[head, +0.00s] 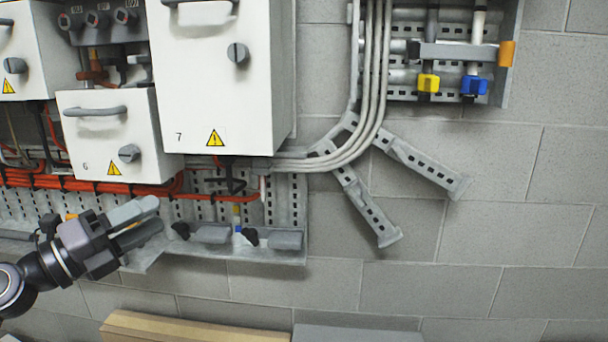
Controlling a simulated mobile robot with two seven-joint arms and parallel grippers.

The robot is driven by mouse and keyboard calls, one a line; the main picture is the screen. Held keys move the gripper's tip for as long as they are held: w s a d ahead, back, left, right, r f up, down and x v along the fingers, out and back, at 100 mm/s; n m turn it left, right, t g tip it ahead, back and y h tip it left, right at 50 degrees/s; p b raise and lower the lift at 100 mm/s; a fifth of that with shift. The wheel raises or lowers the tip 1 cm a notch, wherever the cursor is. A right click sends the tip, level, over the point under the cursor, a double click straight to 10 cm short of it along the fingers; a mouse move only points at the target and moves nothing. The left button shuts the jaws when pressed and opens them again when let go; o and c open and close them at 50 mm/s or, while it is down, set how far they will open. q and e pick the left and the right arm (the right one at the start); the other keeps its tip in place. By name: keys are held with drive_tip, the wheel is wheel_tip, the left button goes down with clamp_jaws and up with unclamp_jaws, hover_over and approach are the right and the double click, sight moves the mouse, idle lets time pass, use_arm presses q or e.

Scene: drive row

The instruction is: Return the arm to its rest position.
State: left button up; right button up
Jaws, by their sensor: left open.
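My left gripper (148,218) is at the lower left of the head view, its arm coming in from the left edge. Its two grey fingers point right with a gap between them, and nothing shows in the gap. The fingers are in front of the metal cable tray (285,205) below the white cabinets; I cannot tell whether they touch it. My right gripper does not show.
White cabinets marked 7 (225,90) and 6 (105,140) stick out from the block wall, with orange cables (95,183) below. Grey pipes and slotted brackets (420,168) are right of them. A wooden board (190,328) lies at the bottom. The lower right wall is bare.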

use_arm(q)
drive_tip(key=s+d+f+n+t+y+p, duration=0.1)
drive_tip(key=s+f+n+y, duration=0.3)
drive_tip(key=f+n, duration=0.7)
drive_tip(key=s+d+f+n+t+y+p, duration=0.1)
drive_tip(key=s+f+n+y, duration=0.35)
drive_tip(key=f+n, duration=0.6)
drive_tip(key=s+d+f+n+g+y+p, duration=0.1)
drive_tip(key=s+d+f+n+g, duration=0.3)
drive_tip(key=s+f, duration=1.1)
drive_tip(key=f+n+g+y, duration=0.1)
drive_tip(key=n+g, duration=0.1)
drive_tip(key=n, duration=0.1)
drive_tip(key=shift+f+n, duration=0.35)
drive_tip(key=shift+f, duration=0.05)
drive_tip(key=shift+d+y, duration=0.1)
drive_tip(key=shift+y, duration=0.15)
